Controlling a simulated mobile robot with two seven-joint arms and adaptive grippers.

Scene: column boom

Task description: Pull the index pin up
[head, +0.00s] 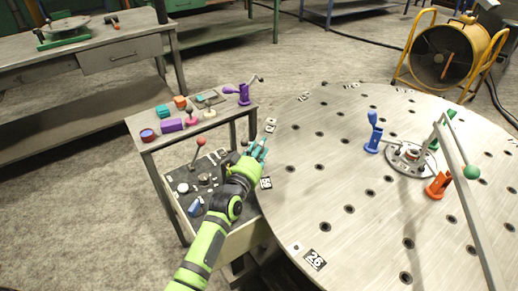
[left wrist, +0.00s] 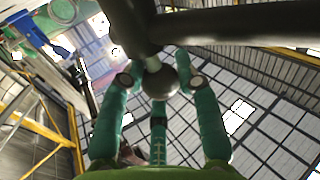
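A dark grey ball knob (left wrist: 160,82) on a short pale stem hangs from a dark bar in the left wrist view; it looks like the index pin's knob. In the head view the pin cannot be made out. My left gripper (head: 260,150) is at the left rim of the large round plate (head: 330,190). In the left wrist view its teal fingers (left wrist: 160,90) stand spread around the knob, one on each side and one below. Gaps show at the sides, so it looks open; contact with the lower finger is unclear. My right gripper is not in view.
A small cart (head: 155,145) with coloured parts stands left of the plate, with a lever panel (head: 195,185) below. A blue clamp (head: 373,140), an orange clamp (head: 438,186) and a grey bar (head: 465,195) are on or over the plate. A yellow fan (head: 442,55) stands behind.

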